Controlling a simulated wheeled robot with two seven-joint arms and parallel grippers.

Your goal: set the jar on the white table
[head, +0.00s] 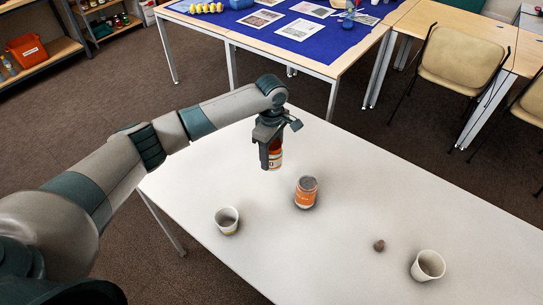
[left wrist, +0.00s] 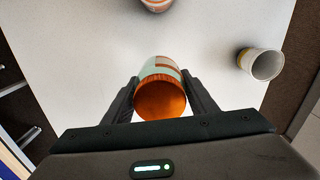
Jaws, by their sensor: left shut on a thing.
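The jar (head: 276,157), with an orange lid and an orange and white label, is between the fingers of my left gripper (head: 269,157), over the far left part of the white table (head: 350,160). The left wrist view shows the jar (left wrist: 160,98) lid-end toward the camera, with a finger against each side. My left gripper is shut on it. The fingers hide part of the jar in the head view. I cannot tell whether its base touches the table. My right gripper is not in view.
An orange-labelled can (head: 306,193) stands close to the held jar. A white cup (head: 227,220) stands nearer the left edge, another cup (head: 428,265) at the right, with a small brown lump (head: 379,245) beside it. The table's far right part is clear.

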